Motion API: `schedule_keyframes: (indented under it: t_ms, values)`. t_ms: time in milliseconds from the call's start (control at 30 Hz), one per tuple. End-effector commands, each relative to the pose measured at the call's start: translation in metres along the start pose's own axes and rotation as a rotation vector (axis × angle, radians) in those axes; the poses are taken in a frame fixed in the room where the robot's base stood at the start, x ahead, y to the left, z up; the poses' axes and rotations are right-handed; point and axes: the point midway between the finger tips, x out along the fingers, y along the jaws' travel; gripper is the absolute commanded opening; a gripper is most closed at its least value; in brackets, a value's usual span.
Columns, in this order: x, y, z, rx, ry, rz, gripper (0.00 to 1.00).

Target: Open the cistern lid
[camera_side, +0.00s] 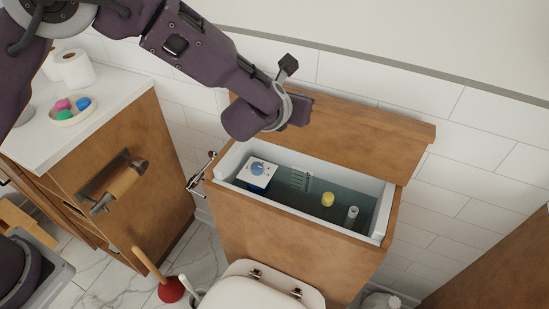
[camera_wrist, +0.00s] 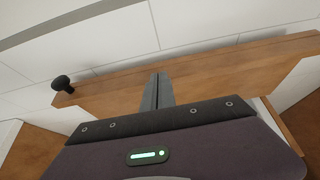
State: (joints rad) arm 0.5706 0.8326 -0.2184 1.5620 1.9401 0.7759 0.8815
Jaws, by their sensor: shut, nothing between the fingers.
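The wooden cistern lid (camera_side: 365,135) is raised at the back of the cistern (camera_side: 290,225), tilted up near the tiled wall. The cistern's top is open and its white inner rim shows. My gripper (camera_side: 303,108) is over the lid's left part in the side view, and the arm hides that end. In the wrist view my gripper's fingers (camera_wrist: 158,88) are shut and empty in front of the lid (camera_wrist: 215,72). I cannot tell whether they touch it. A black knob (camera_wrist: 61,83) shows by the lid's left end.
Inside the cistern are a white-and-blue box (camera_side: 257,174), a yellow object (camera_side: 328,199) and a small grey cylinder (camera_side: 351,215) in bluish water. A metal lever (camera_side: 199,172) sticks out at its left. A wooden cabinet (camera_side: 150,165) stands left, and the toilet seat (camera_side: 262,287) is in front.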

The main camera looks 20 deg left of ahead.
Motion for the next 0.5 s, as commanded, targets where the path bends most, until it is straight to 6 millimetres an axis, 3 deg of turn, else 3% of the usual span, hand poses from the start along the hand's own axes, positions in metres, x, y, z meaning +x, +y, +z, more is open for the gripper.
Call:
schedule_keyframes:
  t_ms: [400,500]
  values:
    - [0.0004,0.0006,0.0006,0.000,-0.001,0.001,0.00]
    - [-0.0078,-0.0002,-0.0032,0.001,0.000,0.000,0.00]
